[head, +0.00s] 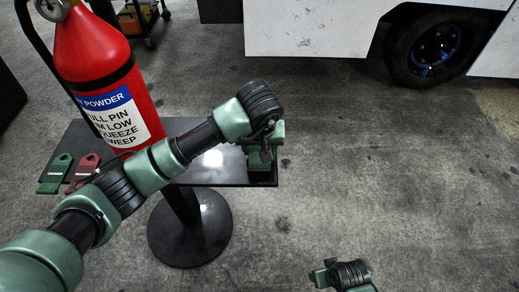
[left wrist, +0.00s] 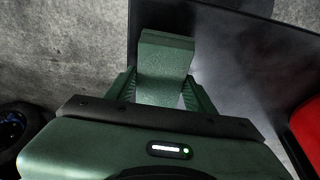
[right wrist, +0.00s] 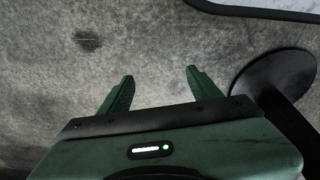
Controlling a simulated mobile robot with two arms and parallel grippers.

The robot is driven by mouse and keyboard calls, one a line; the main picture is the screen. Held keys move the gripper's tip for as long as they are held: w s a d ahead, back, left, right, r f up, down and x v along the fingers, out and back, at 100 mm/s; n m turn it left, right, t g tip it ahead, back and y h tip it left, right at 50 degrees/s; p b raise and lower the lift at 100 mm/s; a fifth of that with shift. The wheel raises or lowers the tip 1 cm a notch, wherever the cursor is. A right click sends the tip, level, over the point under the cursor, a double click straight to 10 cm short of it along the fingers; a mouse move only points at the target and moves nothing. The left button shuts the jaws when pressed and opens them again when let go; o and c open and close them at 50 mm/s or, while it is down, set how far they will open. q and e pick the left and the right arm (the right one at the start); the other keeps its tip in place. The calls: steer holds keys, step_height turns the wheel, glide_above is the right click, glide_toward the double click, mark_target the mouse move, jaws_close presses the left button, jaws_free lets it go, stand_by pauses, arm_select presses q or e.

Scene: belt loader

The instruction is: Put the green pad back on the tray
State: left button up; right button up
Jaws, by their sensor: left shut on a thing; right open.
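The green pad (left wrist: 166,55) is a block-like piece in the left wrist view, between the fingers of my left gripper (left wrist: 162,82), which is shut on it. In the head view my left gripper (head: 262,146) is over the right end of a black pedestal table (head: 215,172). The arm and fingers partly hide the pad there, and I cannot tell whether it touches the surface below. I cannot make out a tray apart from the dark tabletop. My right gripper (head: 320,274) is low at the bottom of the head view; its fingers are open and empty in the right wrist view (right wrist: 160,75).
A red fire extinguisher (head: 100,60) stands at the table's left, behind my left arm. A green tag (head: 54,175) and a dark red tag (head: 82,170) lie at the table's left end. A white vehicle (head: 310,25) with a wheel (head: 432,48) stands behind. The floor at right is clear.

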arm_select(q)
steer(key=shift+f, duration=0.5)
arm_select(e)
steer(key=shift+w+r, duration=0.2)
steer(key=shift+r, duration=0.1)
steer(key=shift+s+f, duration=0.1)
steer(key=shift+s, duration=0.05)
arm_select(q)
steer(key=shift+f, duration=0.1)
steer(key=o, duration=1.2)
arm_select(e)
steer(key=shift+r, duration=0.45)
steer(key=shift+f, duration=0.15)
arm_select(q)
steer(key=p+v, duration=0.1)
steer(key=v, duration=1.1)
arm_select(e)
steer(key=f, duration=0.1)
steer(key=s+f, duration=0.1)
steer(key=f, duration=0.2)
steer(key=shift+s+d+f, duration=0.15)
steer(key=shift+s+f, duration=0.15)
steer(key=shift+s, duration=0.1)
